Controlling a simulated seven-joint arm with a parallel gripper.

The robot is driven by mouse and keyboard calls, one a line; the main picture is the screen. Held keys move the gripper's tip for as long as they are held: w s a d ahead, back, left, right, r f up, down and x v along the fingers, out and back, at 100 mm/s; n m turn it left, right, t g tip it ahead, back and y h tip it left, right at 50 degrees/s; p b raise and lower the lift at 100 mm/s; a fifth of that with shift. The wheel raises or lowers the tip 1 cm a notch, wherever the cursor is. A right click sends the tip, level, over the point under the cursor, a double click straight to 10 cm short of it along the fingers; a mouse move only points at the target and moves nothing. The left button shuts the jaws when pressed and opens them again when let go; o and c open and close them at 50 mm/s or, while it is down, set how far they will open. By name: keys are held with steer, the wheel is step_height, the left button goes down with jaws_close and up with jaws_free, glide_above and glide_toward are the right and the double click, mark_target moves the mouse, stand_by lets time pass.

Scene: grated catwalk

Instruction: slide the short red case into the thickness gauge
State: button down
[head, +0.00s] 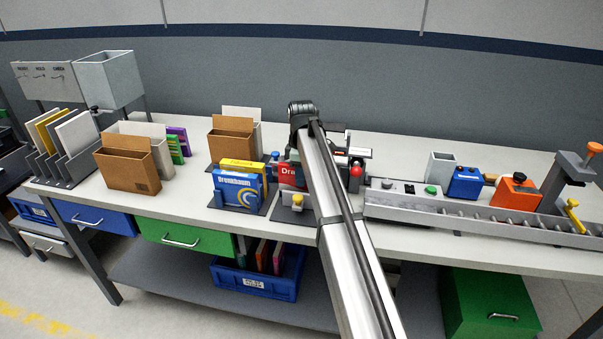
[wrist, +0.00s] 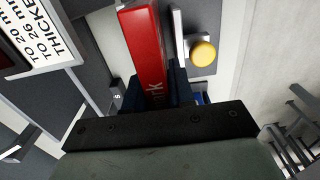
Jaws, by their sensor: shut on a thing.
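The red case (wrist: 143,45) stands on edge in the wrist view, with white lettering on its narrow side. My gripper (wrist: 162,92) is shut on it, with a dark blue finger on each side. A grey upright plate with a yellow knob (wrist: 202,53) stands just right of the case; it looks like part of the thickness gauge. A sign (wrist: 42,38) about thickness in mm is at left. In the head view a red lettered face (head: 291,174) and a yellow knob (head: 297,199) show left of my arm, which hides my gripper. Whether the case is inside the gauge I cannot tell.
A blue and yellow case (head: 238,187) stands in a holder left of the red face. Brown boxes (head: 128,168) and a slotted rack (head: 62,160) are farther left. A long grey rail (head: 465,212) with coloured devices fills the right. Open bench top lies along the front edge.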

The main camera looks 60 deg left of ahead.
steer(key=shift+f, duration=0.7)
steer(key=shift+c, duration=2.4)
jaws_free()
steer(key=shift+s, duration=0.1)
steer(key=shift+r, duration=4)
